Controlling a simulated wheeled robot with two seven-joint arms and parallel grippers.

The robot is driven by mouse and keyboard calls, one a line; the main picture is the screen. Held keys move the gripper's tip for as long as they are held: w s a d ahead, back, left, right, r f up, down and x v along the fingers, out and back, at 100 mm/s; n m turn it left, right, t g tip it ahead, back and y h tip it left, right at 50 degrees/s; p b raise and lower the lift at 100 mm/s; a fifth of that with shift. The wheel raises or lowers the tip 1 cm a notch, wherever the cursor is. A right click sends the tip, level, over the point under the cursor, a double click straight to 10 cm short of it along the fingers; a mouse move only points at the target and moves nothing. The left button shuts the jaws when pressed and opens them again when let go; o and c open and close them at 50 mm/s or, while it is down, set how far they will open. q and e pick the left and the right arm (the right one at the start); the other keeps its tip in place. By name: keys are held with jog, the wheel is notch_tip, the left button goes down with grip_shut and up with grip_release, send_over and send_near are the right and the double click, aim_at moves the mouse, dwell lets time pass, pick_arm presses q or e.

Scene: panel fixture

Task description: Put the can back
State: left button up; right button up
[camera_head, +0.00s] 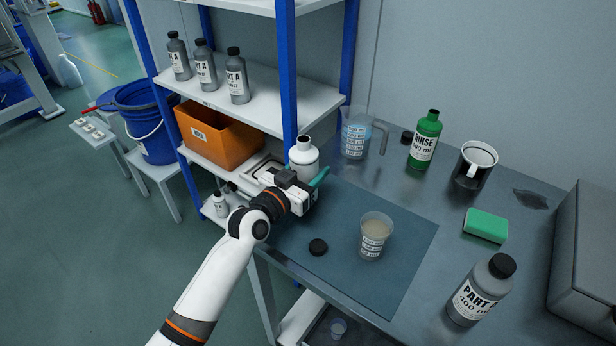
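A white can-like bottle (304,153) with a narrow open neck stands upright at the table's left edge, beside the shelf post. My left gripper (314,180) is at its lower part, in front of it. One teal finger shows to the right of the bottle's base. The other finger and the bottle's bottom are hidden by the gripper body, so I cannot tell whether the gripper grips it. My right gripper is not in view.
A mat (345,215) holds a cup (374,237) and black cap (318,247). The shelf (262,103) holds grey bottles and an orange bin (217,138).

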pick_arm(q)
jog(key=shift+f, duration=0.85)
jog(key=o, duration=1.3)
jog(key=shift+f, duration=0.15)
jog(key=shift+s+a+r, duration=0.1)
jog(key=shift+r, duration=0.1)
jog(key=v, duration=1.1)
jog(key=shift+s+a, duration=0.2)
jog(key=shift+s, duration=0.15)
